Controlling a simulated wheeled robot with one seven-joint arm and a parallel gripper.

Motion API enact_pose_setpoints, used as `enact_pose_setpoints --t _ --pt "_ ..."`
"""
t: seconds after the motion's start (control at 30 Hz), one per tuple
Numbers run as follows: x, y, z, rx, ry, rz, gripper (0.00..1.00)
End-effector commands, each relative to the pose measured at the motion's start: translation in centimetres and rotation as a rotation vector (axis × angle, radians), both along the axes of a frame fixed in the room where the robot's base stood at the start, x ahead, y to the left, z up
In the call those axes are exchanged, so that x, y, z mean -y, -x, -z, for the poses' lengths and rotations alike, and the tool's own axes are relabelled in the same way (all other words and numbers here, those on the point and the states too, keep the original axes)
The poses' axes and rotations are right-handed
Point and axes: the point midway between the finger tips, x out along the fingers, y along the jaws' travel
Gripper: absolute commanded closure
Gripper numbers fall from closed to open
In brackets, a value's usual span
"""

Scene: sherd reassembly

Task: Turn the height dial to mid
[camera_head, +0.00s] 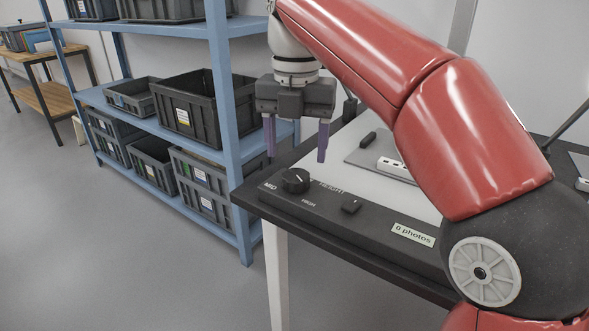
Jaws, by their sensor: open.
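The height dial (296,181) is a round black knob with a white pointer line, on the dark control strip (330,217) along the table's near edge. White labels MID (270,187), HEIGHT and HIGH (309,203) stand around it. The pointer line is small, and I cannot tell surely which label it marks. My gripper (296,155) points down with its two purple fingers spread apart and nothing between them. It appears above the dial and apart from it; the exact gap is hard to judge.
A grey plate with a white block (391,166) lies on the white tabletop. A blue shelf (226,95) with dark crates (201,108) stands close on the left.

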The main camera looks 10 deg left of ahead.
Motion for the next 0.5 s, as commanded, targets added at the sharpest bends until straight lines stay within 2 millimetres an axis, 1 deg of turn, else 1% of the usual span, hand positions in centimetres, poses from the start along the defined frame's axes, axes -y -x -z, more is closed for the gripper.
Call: enact_pose_setpoints --t 0.03,0.2,0.33,0.5 --pt "0.1 0.0 1.3 -0.001 0.002 0.001 0.36" --pt "0.0 0.0 3.7 0.0 0.0 0.002 0.36" --pt "0.0 0.0 4.6 0.001 -0.001 0.003 0.36" --pt "0.0 0.0 4.9 0.001 -0.001 0.003 0.36"
